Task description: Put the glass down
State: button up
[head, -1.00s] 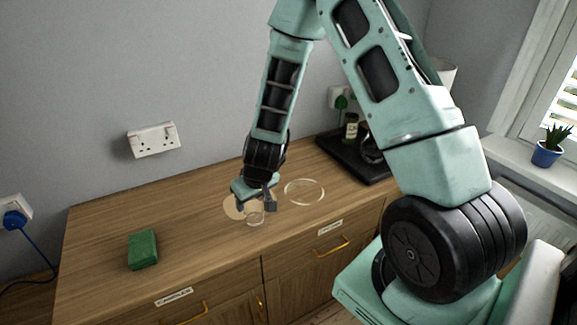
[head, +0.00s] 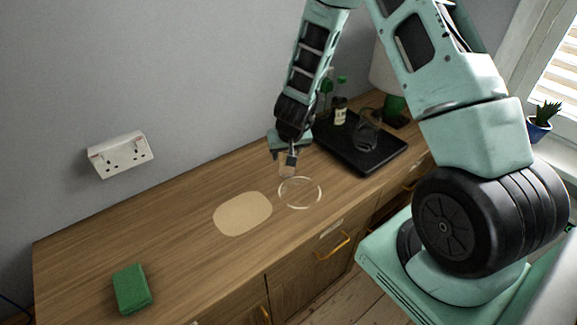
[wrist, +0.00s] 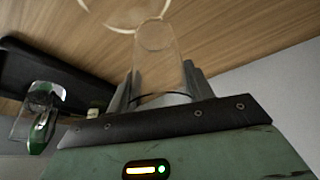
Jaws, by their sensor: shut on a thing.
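A clear glass (wrist: 158,55) stands out from between the fingers of my gripper (wrist: 160,88) in the wrist view, and the gripper is shut on it. In the head view my gripper (head: 287,162) is over the sideboard, close to the back of a pale ring outline (head: 300,192); the glass there (head: 286,170) is small and hard to make out. The ring also shows in the wrist view (wrist: 125,22). I cannot tell whether the glass touches the wood.
A beige patch (head: 242,214) lies left of the ring. A green sponge (head: 132,289) lies at the front left. A black tray (head: 365,158) at the right holds a bottle (head: 340,112) and a clear item. A lamp (head: 393,80) stands behind. The wood between sponge and patch is clear.

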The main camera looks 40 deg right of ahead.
jog(key=shift+f, duration=2.35)
jog(key=shift+f, duration=0.15)
jog(key=o, duration=1.1)
